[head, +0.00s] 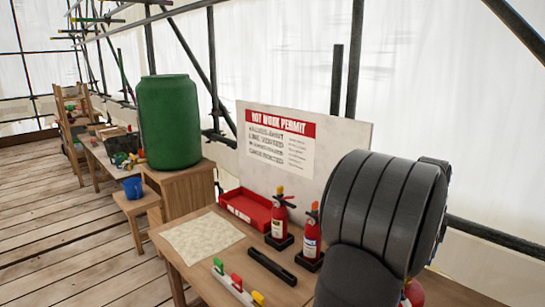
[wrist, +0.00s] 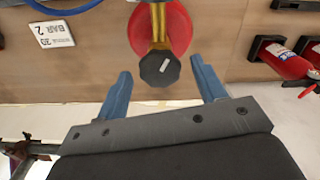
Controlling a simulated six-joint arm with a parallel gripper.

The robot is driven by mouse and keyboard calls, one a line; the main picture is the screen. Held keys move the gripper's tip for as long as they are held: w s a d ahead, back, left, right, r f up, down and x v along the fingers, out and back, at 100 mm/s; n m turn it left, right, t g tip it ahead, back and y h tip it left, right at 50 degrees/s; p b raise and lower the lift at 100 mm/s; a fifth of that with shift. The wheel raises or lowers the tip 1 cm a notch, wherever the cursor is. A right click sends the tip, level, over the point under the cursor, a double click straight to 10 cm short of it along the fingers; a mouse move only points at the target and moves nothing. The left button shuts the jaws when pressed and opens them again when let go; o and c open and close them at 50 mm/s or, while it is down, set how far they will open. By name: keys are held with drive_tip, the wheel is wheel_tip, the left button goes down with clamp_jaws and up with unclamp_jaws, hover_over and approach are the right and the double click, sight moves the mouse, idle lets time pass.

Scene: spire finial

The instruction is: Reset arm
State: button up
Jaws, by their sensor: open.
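In the wrist view my gripper (wrist: 162,90) is open, with its two blue fingers well apart. Between and beyond the fingertips is a dark octagonal knob (wrist: 160,68) on a yellow stem, in front of a round red body (wrist: 139,35). A gap shows between the knob and each finger; I cannot tell how far below the fingers it is. In the head view my dark arm covers the right side, and the gripper's fingers are hidden there. A bit of a red object (head: 414,292) shows at the lower edge beside my arm.
Two red extinguishers (head: 279,222) (head: 311,240) stand on the wooden table (head: 200,272) left of my arm. A red tray (head: 240,203), a pale sheet (head: 201,238), a black bar (head: 271,267) and a coloured rack (head: 236,285) lie there. A permit board (head: 340,140) stands behind.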

drive_tip(key=m, duration=0.5)
drive_tip(key=shift+m, duration=0.3)
drive_tip(key=o, duration=0.8)
drive_tip(key=s+a+r+m, duration=0.4)
drive_tip(key=r+m, duration=0.3)
drive_tip(key=r, duration=0.2)
drive_tip(key=s+a+r+m, duration=0.4)
drive_tip(key=r+m, duration=0.4)
wheel_tip(320, 180, down, 10)
drive_tip(key=shift+a, duration=0.15)
